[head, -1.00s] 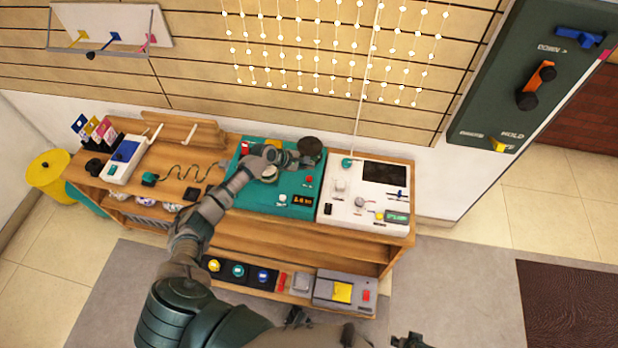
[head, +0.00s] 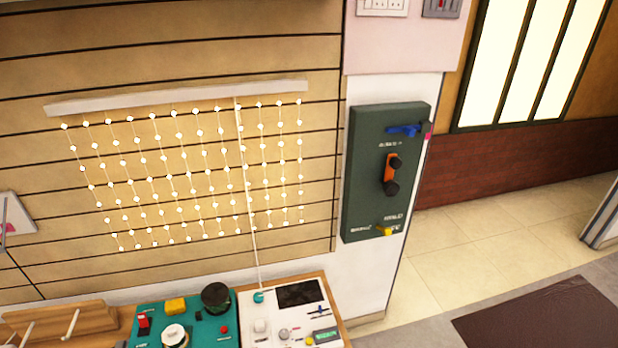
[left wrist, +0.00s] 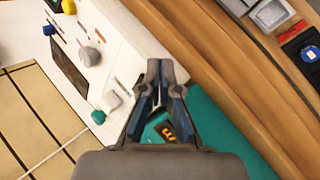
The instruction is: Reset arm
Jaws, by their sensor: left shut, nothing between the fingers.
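My left gripper (left wrist: 161,72) shows in the left wrist view, its fingers together and nothing between them. It is over the teal panel (left wrist: 205,130), near the border with the white panel (left wrist: 125,30); its height above them is hard to judge. An orange digit display (left wrist: 167,131) on the teal panel is partly hidden by the fingers. Neither of my arms shows in the head view now, and my right gripper is in no view.
In the head view, the teal panel (head: 190,340) and white panel (head: 262,325) are on the wooden bench. A dark green switch box (head: 365,190) hangs on the wall beside a string-light curtain (head: 200,165). Floor is open at right, with a dark mat (head: 540,320).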

